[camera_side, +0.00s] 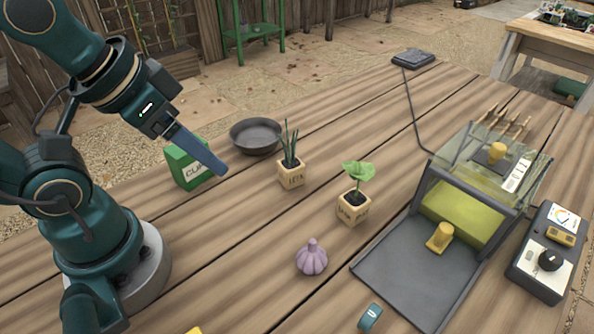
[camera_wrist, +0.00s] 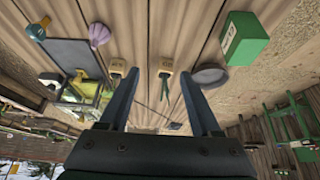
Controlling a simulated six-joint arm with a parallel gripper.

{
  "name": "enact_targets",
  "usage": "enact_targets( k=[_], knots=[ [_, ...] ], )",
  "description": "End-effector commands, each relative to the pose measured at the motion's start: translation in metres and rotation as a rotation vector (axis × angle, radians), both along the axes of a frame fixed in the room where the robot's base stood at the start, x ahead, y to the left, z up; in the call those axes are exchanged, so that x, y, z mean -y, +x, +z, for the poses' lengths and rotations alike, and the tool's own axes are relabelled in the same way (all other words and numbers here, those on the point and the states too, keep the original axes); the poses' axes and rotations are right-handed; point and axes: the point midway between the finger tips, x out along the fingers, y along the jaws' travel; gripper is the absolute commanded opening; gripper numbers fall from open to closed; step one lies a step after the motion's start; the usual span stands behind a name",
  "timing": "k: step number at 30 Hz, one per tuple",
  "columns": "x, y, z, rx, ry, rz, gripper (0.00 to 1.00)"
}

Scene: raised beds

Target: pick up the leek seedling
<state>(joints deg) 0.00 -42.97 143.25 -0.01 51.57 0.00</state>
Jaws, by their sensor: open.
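The leek seedling (camera_side: 290,148) has thin upright dark green leaves and stands in a small wooden cube pot (camera_side: 290,175) with lettering on its front. In the wrist view its pot (camera_wrist: 166,73) appears between the two fingers, farther off. My gripper (camera_side: 220,168) is left of the seedling in the side view, tilted down, apart from it. In the wrist view my gripper (camera_wrist: 160,76) has its fingers spread with nothing held. In the side view the fingers overlap, so the gap is hidden there.
A green box (camera_side: 188,166) and grey bowl (camera_side: 256,135) are near the gripper. A broad-leaved seedling (camera_side: 358,178) in a similar pot and a purple garlic bulb (camera_side: 311,258) stand rightward. A grey tray device (camera_side: 400,275) and control box (camera_side: 541,262) are farther right.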

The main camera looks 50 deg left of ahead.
Motion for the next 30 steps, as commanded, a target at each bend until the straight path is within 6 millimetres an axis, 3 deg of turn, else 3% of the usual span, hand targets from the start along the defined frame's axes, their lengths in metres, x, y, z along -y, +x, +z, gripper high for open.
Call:
enact_targets(
  k=[13,22,30],
  knots=[
    [0.0,0.001,0.006,0.003,0.0,0.0,0.88],
    [0.0,0.001,0.054,0.0,0.007,-0.007,0.88],
    [-0.019,0.022,0.056,-0.17,0.29,-0.296,0.88]
  ],
)
